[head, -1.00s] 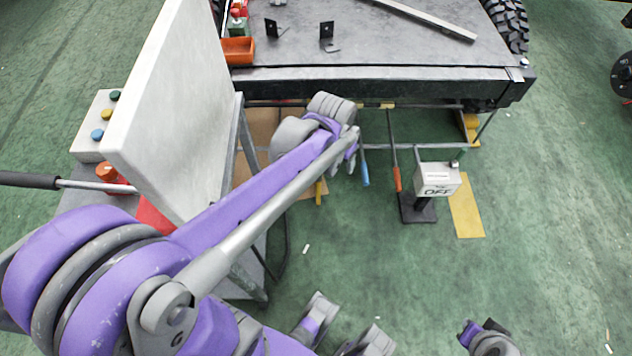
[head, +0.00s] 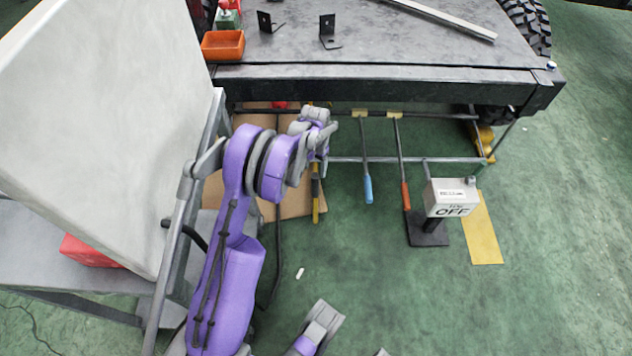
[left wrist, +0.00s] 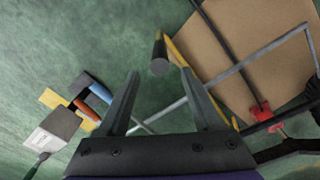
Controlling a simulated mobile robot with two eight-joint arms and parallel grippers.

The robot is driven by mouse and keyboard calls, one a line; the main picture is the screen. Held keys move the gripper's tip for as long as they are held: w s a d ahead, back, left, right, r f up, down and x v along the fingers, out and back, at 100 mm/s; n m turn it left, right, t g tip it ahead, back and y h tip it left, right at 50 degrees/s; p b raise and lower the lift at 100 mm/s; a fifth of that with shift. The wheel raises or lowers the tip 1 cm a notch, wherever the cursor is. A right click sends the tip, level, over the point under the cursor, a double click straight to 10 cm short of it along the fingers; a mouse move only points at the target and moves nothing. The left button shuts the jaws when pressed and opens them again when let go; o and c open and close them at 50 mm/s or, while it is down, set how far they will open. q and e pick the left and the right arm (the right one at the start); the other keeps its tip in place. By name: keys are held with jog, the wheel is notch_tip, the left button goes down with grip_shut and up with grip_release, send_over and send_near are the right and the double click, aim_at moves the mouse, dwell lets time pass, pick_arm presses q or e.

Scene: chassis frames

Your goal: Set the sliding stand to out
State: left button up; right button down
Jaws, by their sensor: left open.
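I cannot tell for sure which thing is the sliding stand. A grey bar frame (head: 400,160) runs low under the front of the dark workbench; the bar (left wrist: 265,58) also crosses the left wrist view. A dark round bar end (left wrist: 160,58) shows just beyond and between my left fingertips, with no grip visible. My left gripper (left wrist: 160,72) is open and empty; in the head view it is near the bench's lower left front, its fingers mostly hidden by my wrist.
Blue-handled (head: 368,190) and orange-handled (head: 405,195) rods hang below the bench edge (head: 400,90). A large pale panel (head: 100,120) fills the left. Brown cardboard (head: 232,195) lies behind my arm. Green floor is clear at the right.

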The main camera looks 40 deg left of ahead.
aim_at(315, 180)
pick_arm(q)
notch_tip(315, 180, down, 8)
jog(key=shift+f+b, duration=0.15)
jog(key=shift+b, duration=0.8)
grip_shut()
dwell(0.8)
